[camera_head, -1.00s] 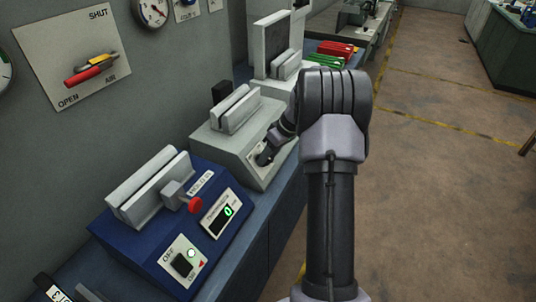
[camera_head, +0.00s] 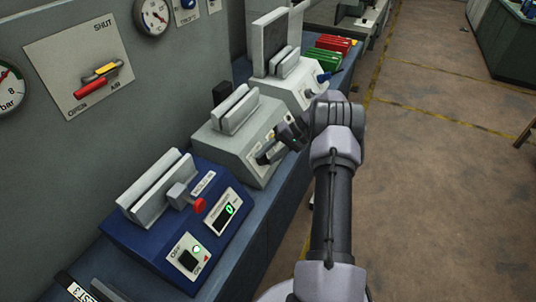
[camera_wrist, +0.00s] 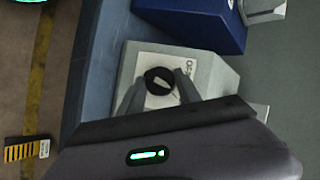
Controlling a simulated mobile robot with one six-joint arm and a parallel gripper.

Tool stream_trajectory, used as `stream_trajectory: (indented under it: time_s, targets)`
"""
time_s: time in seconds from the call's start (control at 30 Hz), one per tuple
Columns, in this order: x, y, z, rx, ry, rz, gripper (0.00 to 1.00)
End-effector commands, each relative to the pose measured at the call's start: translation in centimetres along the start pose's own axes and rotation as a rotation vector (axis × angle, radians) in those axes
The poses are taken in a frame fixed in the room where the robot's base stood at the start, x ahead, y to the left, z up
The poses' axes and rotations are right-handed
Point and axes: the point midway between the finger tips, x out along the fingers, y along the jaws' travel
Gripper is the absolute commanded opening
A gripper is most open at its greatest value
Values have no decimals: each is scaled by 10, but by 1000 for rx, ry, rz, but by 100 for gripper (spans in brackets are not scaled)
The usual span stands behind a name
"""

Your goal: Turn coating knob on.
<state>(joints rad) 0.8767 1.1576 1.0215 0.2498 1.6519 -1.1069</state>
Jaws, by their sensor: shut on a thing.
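The grey machine (camera_head: 215,150) stands in the middle of the bench in the head view. In the wrist view, a round black knob (camera_wrist: 153,77) with a pale pointer mark sits on its white plate (camera_wrist: 147,57). The pointer is tilted; the plate's lettering is only partly readable. My gripper (camera_head: 266,156) is at the front face of this machine. In the wrist view its two fingers (camera_wrist: 158,88) are on either side of the knob, and it is shut on it.
A blue machine (camera_head: 150,240) with a red-tipped lever and a black switch stands nearer. A white machine (camera_head: 298,88) and red and green items (camera_head: 323,57) stand beyond. A wall panel (camera_head: 60,50) has a red-and-yellow handle. The floor (camera_head: 430,170) at right is clear.

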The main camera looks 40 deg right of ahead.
Motion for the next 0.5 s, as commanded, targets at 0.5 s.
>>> stream_trajectory:
  time_s: [0.5]
  targets:
    - [0, 3, 0, 220, -10, -125, 0]
